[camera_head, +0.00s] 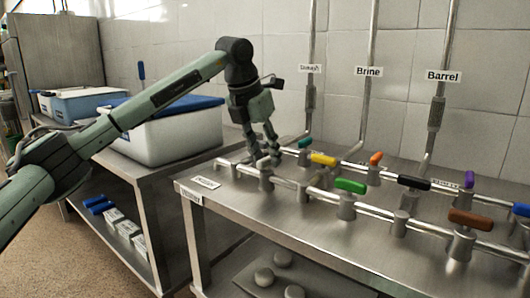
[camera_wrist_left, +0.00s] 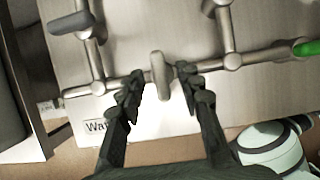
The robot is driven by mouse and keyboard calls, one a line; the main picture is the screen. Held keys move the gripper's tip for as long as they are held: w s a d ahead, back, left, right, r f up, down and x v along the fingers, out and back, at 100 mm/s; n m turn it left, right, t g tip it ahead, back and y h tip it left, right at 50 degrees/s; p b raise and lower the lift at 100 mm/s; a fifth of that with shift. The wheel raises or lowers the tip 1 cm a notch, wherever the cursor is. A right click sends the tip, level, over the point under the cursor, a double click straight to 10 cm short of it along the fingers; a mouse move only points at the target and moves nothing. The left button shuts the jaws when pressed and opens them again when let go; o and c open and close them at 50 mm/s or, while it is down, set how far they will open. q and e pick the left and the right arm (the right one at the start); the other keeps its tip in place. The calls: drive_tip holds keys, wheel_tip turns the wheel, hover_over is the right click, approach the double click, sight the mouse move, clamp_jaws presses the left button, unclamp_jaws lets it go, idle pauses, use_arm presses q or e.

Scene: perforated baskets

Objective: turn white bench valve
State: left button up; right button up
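The pale, whitish-grey valve handle (camera_wrist_left: 159,75) stands upright in the left wrist view, on the front pipe of the bench. My left gripper (camera_wrist_left: 165,90) is open, with one finger on each side of this handle. Small gaps seem to show between the fingers and the handle. In the head view my left gripper (camera_head: 266,158) points down over the left end of the front pipe and partly hides the pale valve there. Another grey handle (camera_wrist_left: 72,22) lies at the upper left of the wrist view. My right gripper is not in view.
Along the steel bench (camera_head: 235,205) are valves with green (camera_head: 350,186), yellow (camera_head: 323,159), black (camera_head: 413,183) and brown (camera_head: 470,219) handles. Vertical pipes labelled Brine (camera_head: 368,71) and Barrel (camera_head: 443,76) rise behind. A white cooler (camera_head: 175,140) stands on the left table.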

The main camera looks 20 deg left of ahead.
use_arm(q)
drive_tip(key=shift+c, duration=0.2)
clamp_jaws()
